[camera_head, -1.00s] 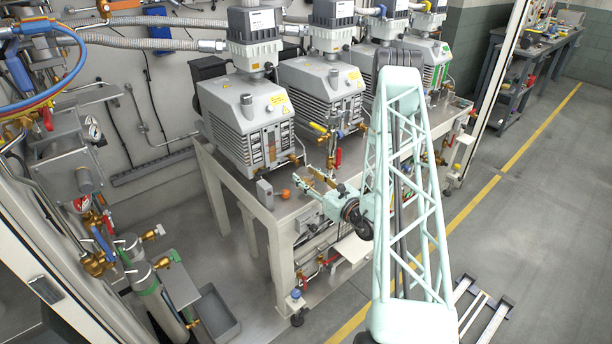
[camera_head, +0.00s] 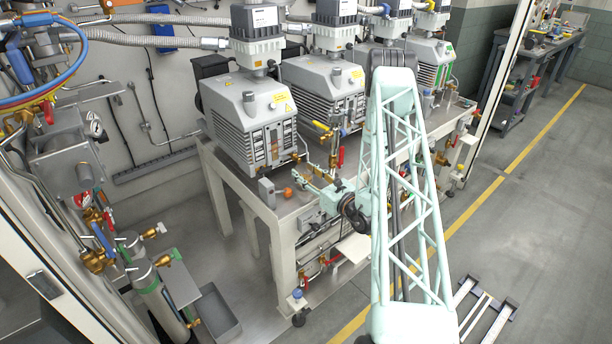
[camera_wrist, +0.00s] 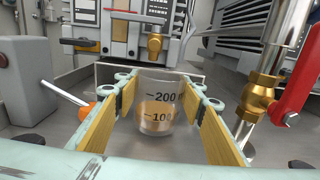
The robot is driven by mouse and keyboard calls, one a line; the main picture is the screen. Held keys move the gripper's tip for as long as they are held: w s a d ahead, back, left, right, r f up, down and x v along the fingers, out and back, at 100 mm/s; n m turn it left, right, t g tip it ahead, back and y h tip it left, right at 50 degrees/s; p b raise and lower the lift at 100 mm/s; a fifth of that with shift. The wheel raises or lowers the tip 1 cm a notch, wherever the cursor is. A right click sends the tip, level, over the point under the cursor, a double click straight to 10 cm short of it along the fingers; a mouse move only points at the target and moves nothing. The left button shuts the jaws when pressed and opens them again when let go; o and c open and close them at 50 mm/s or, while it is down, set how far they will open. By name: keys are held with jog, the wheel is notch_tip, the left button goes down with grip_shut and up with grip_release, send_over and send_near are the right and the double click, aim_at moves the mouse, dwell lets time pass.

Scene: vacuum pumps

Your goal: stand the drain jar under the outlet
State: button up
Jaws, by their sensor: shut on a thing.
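The drain jar (camera_wrist: 160,108) is a small clear beaker with 100 and 200 marks and some amber liquid low in it. In the wrist view it stands upright between the yellow pads of my gripper (camera_wrist: 160,86), which is shut on it. A pump (camera_head: 250,120) is ahead of the jar, and a brass outlet fitting (camera_wrist: 155,44) on its front shows beyond and above the jar, in line with it. In the head view my gripper (camera_head: 315,182) is low over the table's front edge, before the pump; I cannot make out the jar there.
A brass valve (camera_wrist: 259,93) with a red lever (camera_wrist: 300,88) stands close to the right of my gripper. A grey switch box (camera_wrist: 25,85) and an orange knob (camera_wrist: 105,91) are at its left. More pumps fill the table (camera_head: 283,212) to the right.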

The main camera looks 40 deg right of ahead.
jog(key=shift+w+d, duration=0.3)
jog(key=shift+w, duration=0.55)
jog(key=shift+f+b, duration=0.2)
jog(key=shift+b, duration=0.1)
jog(key=shift+f, duration=0.2)
jog(key=o, duration=1.1)
jog(key=shift+c, duration=0.2)
jog(key=shift+s, duration=0.1)
jog(key=s, duration=1)
jog(key=shift+s+a, duration=0.3)
jog(key=shift+s, duration=0.65)
jog(key=shift+w+a+r, duration=0.1)
jog(key=shift+r, duration=0.05)
